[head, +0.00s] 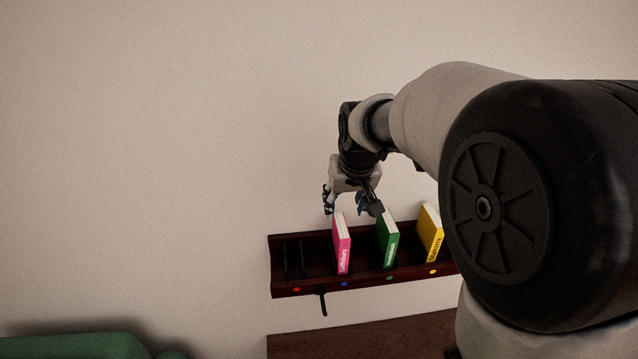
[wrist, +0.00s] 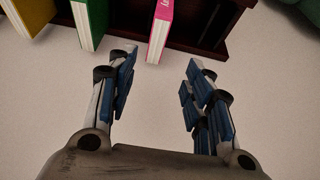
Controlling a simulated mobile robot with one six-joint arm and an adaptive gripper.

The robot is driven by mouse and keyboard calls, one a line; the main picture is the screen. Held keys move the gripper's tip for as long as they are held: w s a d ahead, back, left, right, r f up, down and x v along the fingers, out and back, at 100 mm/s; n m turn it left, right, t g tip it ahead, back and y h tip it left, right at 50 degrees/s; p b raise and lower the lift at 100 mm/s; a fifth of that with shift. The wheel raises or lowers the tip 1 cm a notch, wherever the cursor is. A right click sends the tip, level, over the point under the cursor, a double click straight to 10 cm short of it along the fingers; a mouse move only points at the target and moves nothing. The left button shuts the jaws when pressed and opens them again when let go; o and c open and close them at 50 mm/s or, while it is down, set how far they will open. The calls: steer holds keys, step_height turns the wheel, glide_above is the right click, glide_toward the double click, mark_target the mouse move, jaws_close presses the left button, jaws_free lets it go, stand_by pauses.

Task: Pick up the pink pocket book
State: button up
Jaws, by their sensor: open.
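The pink pocket book (head: 342,245) stands upright, leaning slightly, in a dark wooden rack on the wall. In the wrist view the pink book (wrist: 160,32) shows at the top, between and beyond the fingers. My gripper (head: 350,207) is open and empty, just above the pink book in the head view. The wrist view shows its two blue-padded fingers (wrist: 158,85) spread apart, with the book's white page edge ahead of the gap. No contact with the book shows.
The rack (head: 284,291) also holds a green book (head: 388,243) and a yellow book (head: 431,232) right of the pink one. Its left slots look empty. Coloured dots line its front, and a dark lever (head: 323,302) hangs below. A green rounded object (head: 85,346) is at lower left.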

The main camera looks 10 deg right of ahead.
mark_target(339, 225)
steer(key=b+x, duration=0.1)
steer(key=x, duration=1.1)
steer(key=shift+w+f, duration=0.1)
steer(key=x, duration=0.3)
steer(key=b+x, duration=0.1)
steer(key=x, duration=0.1)
steer(key=shift+d+f, duration=0.1)
steer(key=shift+d, duration=0.2)
steer(key=shift+f+b, duration=0.25)
steer(key=shift+b, duration=0.05)
steer(key=shift+c, duration=0.2)
jaws_close()
